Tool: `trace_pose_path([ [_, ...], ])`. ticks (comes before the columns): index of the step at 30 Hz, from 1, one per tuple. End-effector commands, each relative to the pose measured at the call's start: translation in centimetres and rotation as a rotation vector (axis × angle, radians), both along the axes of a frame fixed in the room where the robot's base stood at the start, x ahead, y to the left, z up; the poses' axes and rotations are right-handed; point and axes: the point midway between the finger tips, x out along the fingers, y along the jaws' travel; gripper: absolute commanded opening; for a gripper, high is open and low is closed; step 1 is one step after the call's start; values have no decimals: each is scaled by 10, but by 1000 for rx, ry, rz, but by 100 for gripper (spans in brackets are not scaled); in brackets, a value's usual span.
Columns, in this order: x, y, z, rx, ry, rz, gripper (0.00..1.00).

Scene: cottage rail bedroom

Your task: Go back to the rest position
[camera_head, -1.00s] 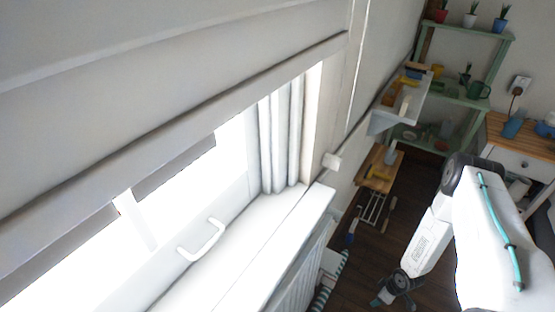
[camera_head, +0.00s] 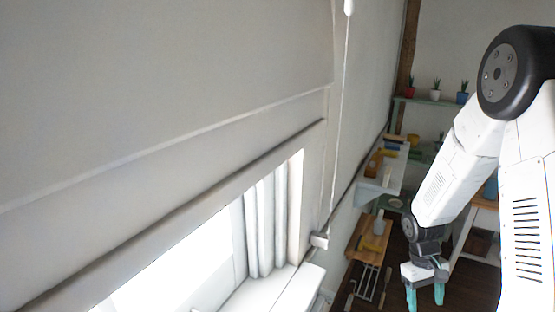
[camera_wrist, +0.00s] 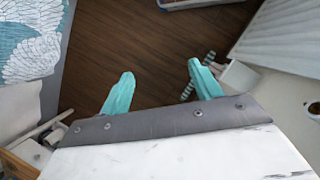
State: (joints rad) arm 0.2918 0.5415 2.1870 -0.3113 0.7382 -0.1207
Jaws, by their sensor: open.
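My gripper (camera_head: 425,292) hangs at the end of my white arm at the lower right of the head view. Its two teal fingers point down, spread apart. In the wrist view my gripper (camera_wrist: 158,88) is open, with dark wooden floor (camera_wrist: 150,45) between and beyond the fingers. Nothing is between the fingers.
A bright window (camera_head: 170,285) with a white frame is at the lower left. A wall shelf (camera_head: 385,180) and a green shelf with potted plants (camera_head: 435,95) stand beyond my arm. In the wrist view a white radiator (camera_wrist: 282,35) is at right and patterned fabric (camera_wrist: 30,45) at left.

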Motion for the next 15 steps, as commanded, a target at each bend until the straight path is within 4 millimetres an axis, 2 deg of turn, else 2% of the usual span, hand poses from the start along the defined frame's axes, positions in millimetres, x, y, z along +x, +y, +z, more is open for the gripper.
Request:
trace_pose_path([
  [1,-5,8,24,-7,-4,-22,64],
  [6,-32,34,88,-13,0,-95,64],
  [15,-90,83,179,6,-30,-181,64],
])
